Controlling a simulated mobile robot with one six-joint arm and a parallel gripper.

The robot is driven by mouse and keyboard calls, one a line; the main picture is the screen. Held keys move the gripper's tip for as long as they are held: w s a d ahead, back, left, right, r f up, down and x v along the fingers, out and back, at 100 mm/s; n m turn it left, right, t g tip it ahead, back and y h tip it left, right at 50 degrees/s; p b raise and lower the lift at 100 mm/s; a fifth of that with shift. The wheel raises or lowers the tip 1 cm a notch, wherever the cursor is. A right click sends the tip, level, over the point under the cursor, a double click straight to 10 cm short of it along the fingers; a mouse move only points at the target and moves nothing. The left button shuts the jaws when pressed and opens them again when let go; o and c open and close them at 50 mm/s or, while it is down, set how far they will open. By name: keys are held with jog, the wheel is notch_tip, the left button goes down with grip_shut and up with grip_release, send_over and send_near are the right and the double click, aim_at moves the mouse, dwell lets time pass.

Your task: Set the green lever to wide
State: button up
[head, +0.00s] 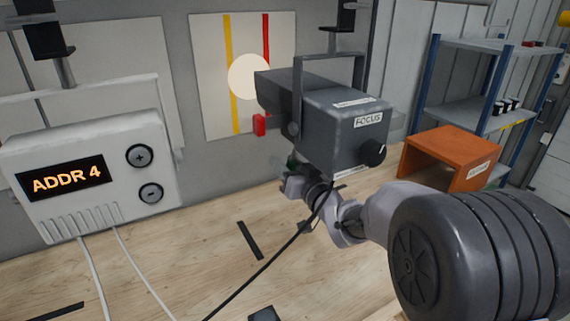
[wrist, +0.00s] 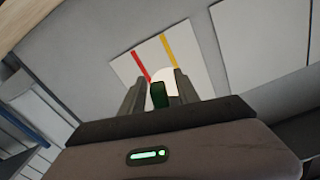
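The dark grey projector-like lamp (head: 345,120) hangs in a bracket, with a FOCUS label and a black knob on its face. The green lever (wrist: 159,95) stands between the two fingers of my gripper (wrist: 160,88) in the wrist view. The fingers look apart, with a narrow gap beside the lever; firm contact is not clear. In the head view my gripper (head: 294,182) is under the lamp's lower edge, and only a dark green bit of the lever (head: 291,162) shows. The lever's position marks cannot be read.
A white panel (head: 215,90) with yellow and red stripes and a round light spot is on the wall behind. A grey ADDR 4 box (head: 95,150) hangs left. An orange open box (head: 450,145) and a blue-posted shelf (head: 480,90) are right. A black cable (head: 265,265) crosses below.

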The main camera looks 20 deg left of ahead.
jog(key=shift+w+a, duration=0.15)
grip_shut()
dwell(1.4)
